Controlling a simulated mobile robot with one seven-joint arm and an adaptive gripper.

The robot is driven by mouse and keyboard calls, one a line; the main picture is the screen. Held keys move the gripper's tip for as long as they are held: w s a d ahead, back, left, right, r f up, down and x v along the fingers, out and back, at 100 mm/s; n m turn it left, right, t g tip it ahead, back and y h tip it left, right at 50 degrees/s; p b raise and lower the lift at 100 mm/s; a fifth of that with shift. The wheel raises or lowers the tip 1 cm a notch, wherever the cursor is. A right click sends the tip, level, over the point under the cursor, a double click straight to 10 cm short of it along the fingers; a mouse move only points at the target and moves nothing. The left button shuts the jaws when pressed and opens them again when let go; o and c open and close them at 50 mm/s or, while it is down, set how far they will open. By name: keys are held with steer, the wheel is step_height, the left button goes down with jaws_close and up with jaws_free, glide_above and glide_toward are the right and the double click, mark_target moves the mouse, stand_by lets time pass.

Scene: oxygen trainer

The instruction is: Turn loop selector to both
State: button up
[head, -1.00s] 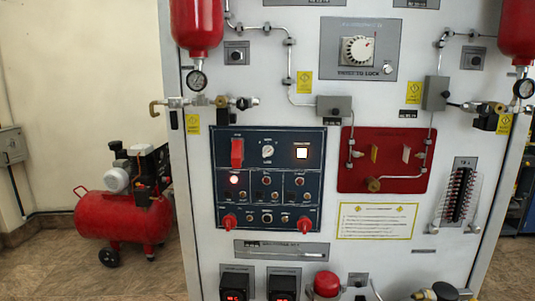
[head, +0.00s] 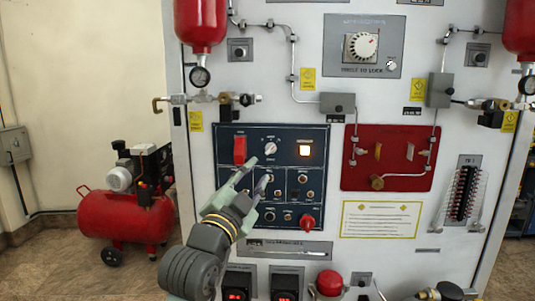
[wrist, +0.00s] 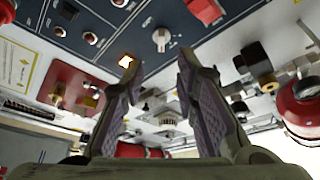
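The loop selector appears to be the small white knob (head: 270,147) near the top of the dark blue control panel (head: 222,170). Its labels are too small to read. The knob also shows in the wrist view (wrist: 161,37), beyond the fingertips and between their lines. My gripper (head: 257,173) is in front of the panel, below and slightly left of the knob. In the wrist view my gripper (wrist: 158,63) has its two fingers apart with nothing between them. It looks clear of the knob.
A red guarded switch (head: 239,150) is left of the knob and a lit square button (head: 305,150) is right. Small switches fill the lower panel, with a red knob (head: 307,223) at lower right. A red plate (head: 400,180) with valves is further right.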

mark_target(270, 151)
steer(key=p+x, duration=0.3)
steer(key=x, duration=0.6)
steer(key=shift+w, duration=0.1)
steer(key=shift+c, duration=0.2)
jaws_close()
